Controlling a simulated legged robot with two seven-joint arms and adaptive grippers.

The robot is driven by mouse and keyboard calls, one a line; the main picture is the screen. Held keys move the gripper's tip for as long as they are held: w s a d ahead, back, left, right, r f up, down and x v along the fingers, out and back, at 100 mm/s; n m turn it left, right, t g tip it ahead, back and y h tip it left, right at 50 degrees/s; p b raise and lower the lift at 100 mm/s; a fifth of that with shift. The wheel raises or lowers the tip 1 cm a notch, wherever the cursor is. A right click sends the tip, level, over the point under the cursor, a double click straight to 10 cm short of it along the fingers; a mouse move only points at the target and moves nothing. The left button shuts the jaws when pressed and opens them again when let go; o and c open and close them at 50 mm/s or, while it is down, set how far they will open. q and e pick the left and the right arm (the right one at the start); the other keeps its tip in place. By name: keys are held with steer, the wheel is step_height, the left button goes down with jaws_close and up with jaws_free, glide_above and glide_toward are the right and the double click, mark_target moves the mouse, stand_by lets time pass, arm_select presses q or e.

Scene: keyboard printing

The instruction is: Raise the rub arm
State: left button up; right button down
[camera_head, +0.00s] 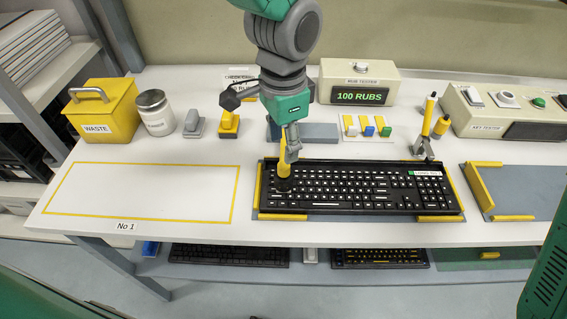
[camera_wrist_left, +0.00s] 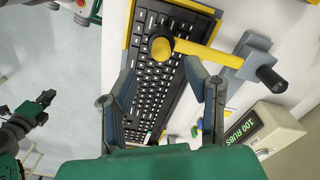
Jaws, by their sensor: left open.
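The rub arm (camera_wrist_left: 205,52) is a yellow bar with a dark round pad at its end. In the head view its yellow part (camera_head: 284,166) stands over the left end of the black keyboard (camera_head: 355,188), pad low at the keys. In the wrist view the bar runs to a grey post with a black knob (camera_wrist_left: 267,75). My left gripper (camera_wrist_left: 160,80) is open and empty, its fingers pointing toward the bar; contact cannot be told. In the head view it (camera_head: 290,148) partly hides the arm. A dark gripper (camera_wrist_left: 38,108), seemingly my right, shows at the wrist view's left edge, jaws unclear.
The rub tester box (camera_head: 359,83) reads "100 RUBS" behind the keyboard. A stamp-like tool (camera_head: 229,124) and a waste bin (camera_head: 104,110) stand left. A yellow-handled tool (camera_head: 428,118) stands right. The yellow-outlined area No 1 (camera_head: 142,190) is clear.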

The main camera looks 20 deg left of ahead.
mark_target(284, 164)
arm_select(q)
step_height(284, 164, down, 7)
steer(key=shift+w+f, duration=0.15)
jaws_close()
